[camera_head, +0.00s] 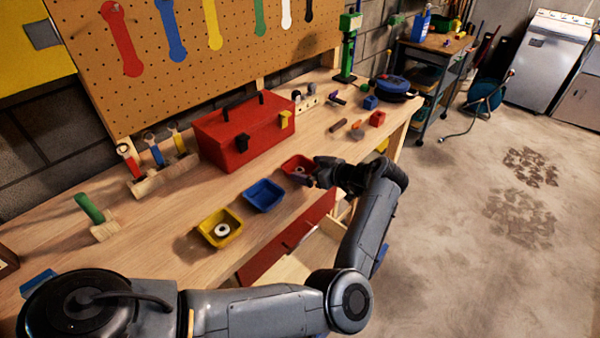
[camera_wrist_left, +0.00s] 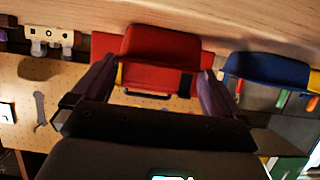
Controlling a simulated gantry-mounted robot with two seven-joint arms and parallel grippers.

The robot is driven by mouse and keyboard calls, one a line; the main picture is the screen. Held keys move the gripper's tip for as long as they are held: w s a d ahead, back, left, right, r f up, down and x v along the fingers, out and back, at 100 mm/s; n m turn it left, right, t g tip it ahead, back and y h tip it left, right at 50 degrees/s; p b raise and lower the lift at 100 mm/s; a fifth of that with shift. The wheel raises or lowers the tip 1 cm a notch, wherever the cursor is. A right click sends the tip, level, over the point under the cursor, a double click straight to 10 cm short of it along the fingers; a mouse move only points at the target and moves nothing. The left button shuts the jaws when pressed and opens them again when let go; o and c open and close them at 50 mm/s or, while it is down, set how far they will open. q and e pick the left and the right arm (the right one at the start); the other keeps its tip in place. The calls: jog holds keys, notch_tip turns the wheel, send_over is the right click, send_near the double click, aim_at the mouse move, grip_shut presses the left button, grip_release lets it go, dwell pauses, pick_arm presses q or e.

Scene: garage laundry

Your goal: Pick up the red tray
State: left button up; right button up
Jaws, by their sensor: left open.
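The small red tray (camera_head: 290,161) sits near the front edge of the wooden workbench, at the right end of a row of trays. A small pale item seems to lie in it. My left gripper (camera_head: 309,178) is at the tray's front right side and hides part of it. In the left wrist view the red tray (camera_wrist_left: 165,42) lies ahead, between the lines of the two spread fingers (camera_wrist_left: 158,72). The left gripper is open, with nothing held. Whether a finger touches the tray, I cannot tell. My right gripper is not in view.
A blue tray (camera_head: 263,195) stands close to the left of the red one, then a yellow tray (camera_head: 207,229) holding a pale ring. A red toolbox (camera_head: 222,146) stands behind. Several small blocks lie to the right. The bench's front edge is close.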

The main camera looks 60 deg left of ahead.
aim_at(291, 165)
pick_arm(q)
jog(key=x, duration=0.5)
jog(key=shift+w+b, duration=0.1)
jog(key=shift+b, duration=0.25)
jog(key=shift+d, duration=0.1)
jog(key=shift+c, duration=0.3)
jog(key=c, duration=0.6)
